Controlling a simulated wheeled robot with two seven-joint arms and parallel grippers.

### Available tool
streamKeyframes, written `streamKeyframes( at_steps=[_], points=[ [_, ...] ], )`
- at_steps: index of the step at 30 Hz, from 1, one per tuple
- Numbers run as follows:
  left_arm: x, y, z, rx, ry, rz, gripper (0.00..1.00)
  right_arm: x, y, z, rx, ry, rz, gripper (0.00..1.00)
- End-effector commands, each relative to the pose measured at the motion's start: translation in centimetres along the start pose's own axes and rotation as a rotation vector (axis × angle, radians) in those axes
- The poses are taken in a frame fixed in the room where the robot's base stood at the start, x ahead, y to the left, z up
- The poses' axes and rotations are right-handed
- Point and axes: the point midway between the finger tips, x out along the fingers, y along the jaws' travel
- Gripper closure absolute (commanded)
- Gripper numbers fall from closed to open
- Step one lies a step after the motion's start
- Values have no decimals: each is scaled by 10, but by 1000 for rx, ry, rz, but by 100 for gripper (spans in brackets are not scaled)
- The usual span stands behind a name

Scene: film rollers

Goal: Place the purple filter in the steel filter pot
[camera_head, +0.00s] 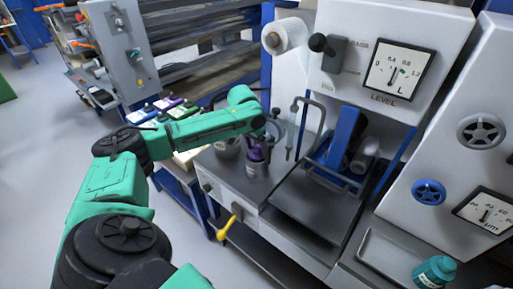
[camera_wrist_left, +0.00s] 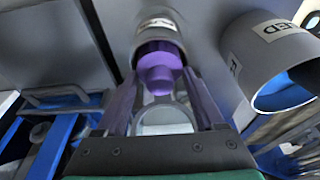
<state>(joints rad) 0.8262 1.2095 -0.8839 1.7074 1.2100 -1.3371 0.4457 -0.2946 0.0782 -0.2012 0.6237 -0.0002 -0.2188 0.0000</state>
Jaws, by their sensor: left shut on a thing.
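The purple filter (camera_wrist_left: 160,70) is between the fingers of my left gripper (camera_wrist_left: 160,88), which is shut on it. In the wrist view its far end lies within the mouth of a grey steel pot (camera_wrist_left: 158,24). I cannot tell how deep it sits. In the head view the purple filter (camera_head: 255,152) shows under my left gripper (camera_head: 262,138), above the steel pot (camera_head: 257,170) on the grey worktop. The arm partly hides this spot. My right gripper is not in view.
A second grey pot (camera_wrist_left: 262,62), with partly readable lettering, stands close beside the first. A bent metal tube (camera_head: 305,112) rises just right of the gripper. A dark tray (camera_head: 315,205) lies further right. A yellow handle (camera_head: 228,227) sticks out from the worktop's front.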

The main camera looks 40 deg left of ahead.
Motion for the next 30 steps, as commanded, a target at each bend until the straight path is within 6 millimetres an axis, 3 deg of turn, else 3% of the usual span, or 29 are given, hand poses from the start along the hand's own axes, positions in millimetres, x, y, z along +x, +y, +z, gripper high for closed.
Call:
streamKeyframes(
  at_steps=[6, 7, 9, 16, 19, 30],
  points=[
    [3, 0, 0, 0, 2, -1, 100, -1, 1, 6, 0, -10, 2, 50],
    [3, 0, 1, 0, 2, -1, 18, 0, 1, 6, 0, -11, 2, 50],
    [3, 0, 1, 1, 2, 0, 0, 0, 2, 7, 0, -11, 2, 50],
    [2, 0, 0, 1, 2, 0, 0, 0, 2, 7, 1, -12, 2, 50],
    [-8, 0, 0, 1, 4, 0, 0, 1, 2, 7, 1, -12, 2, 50],
    [-99, 0, 0, 0, 5, 0, 0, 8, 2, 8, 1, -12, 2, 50]
  ],
)
